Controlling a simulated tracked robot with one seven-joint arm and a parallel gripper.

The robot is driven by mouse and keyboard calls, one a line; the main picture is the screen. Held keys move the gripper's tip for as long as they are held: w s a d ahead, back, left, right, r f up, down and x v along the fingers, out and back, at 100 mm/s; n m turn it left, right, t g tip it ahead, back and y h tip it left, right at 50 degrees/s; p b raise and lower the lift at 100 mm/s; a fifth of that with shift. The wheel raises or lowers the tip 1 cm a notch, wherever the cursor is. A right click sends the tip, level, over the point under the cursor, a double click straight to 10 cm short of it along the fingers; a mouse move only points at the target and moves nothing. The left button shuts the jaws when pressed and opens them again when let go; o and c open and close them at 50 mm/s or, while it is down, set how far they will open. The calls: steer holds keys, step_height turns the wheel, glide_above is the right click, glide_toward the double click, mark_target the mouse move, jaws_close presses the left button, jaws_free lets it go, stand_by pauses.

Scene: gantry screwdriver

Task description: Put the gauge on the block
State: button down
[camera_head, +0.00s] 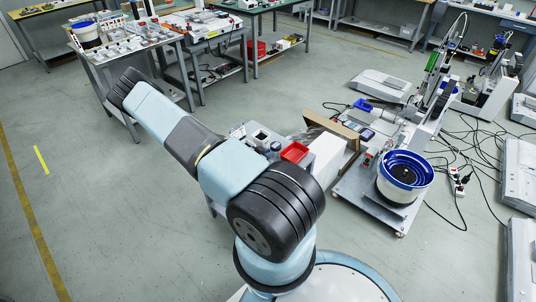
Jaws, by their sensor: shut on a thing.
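My arm crosses the middle of the picture, from my base at the bottom up to a black ribbed joint at the upper left. My gripper is not in view, and whatever lies behind the arm is hidden. I cannot make out the gauge or the block. A small workbench partly behind my arm carries a red bin (294,152) and a few small grey and dark items (258,136) too small to name.
A white box-like unit (326,158) and a brown panel (333,130) stand right of the red bin. Further right is a machine with a blue-rimmed bowl (405,169) and cables on the floor. A cluttered table (115,50) stands upper left. The left floor is clear.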

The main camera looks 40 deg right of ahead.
steer(key=c, duration=1.1)
jaws_free()
steer(key=shift+a, duration=0.1)
